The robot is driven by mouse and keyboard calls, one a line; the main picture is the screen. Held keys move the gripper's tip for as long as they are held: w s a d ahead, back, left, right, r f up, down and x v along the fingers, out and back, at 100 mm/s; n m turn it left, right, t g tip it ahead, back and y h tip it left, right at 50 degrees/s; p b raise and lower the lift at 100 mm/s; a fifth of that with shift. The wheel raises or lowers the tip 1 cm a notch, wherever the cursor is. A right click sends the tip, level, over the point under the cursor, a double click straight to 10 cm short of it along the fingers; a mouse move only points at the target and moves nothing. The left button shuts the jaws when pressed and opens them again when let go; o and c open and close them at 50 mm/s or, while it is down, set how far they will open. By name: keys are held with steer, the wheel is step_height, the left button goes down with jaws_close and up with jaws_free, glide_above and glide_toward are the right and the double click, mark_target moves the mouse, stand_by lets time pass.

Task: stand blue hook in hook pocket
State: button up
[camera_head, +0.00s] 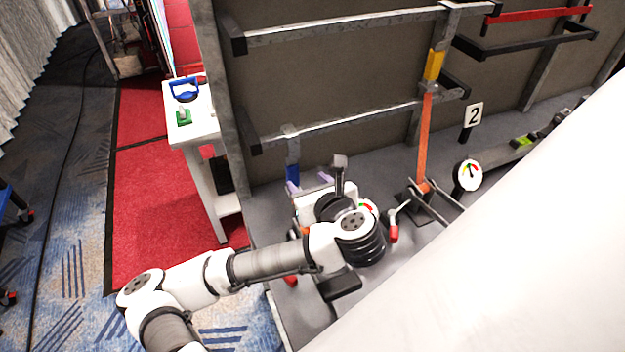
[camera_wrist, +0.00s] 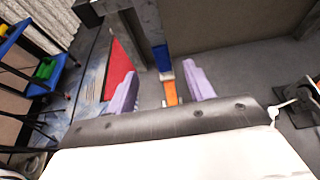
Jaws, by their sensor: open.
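A blue piece with an arched top (camera_head: 185,90) lies on the white side table at the left; I cannot tell whether it is the blue hook. A blue upright part (camera_head: 292,150) on the lower rail's post stands just beyond my gripper (camera_head: 309,181). The wrist view shows this blue part (camera_wrist: 161,55), with a grey piece and an orange strip (camera_wrist: 170,93) below it. The strip appears between the two lavender fingers of my gripper (camera_wrist: 160,76). The fingers are wide apart, and I see nothing clamped. I cannot make out the hook pocket for certain.
The white side table (camera_head: 201,131) also holds a green piece (camera_head: 184,117). Metal rails (camera_head: 345,122) cross the grey wall panel. An orange lever (camera_head: 425,140) and a round gauge (camera_head: 467,175) stand right of my arm. Red carpet (camera_head: 150,190) is clear.

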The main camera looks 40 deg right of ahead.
mark_target(294, 168)
steer(key=b+x, duration=0.4)
steer(key=x, duration=0.6)
steer(key=shift+a+b, duration=0.1)
steer(key=shift+b, duration=0.2)
steer(key=shift+w+f, duration=0.25)
steer(key=shift+w, duration=0.25)
steer(key=c, duration=1.1)
steer(key=o, duration=0.4)
steer(key=c, duration=0.3)
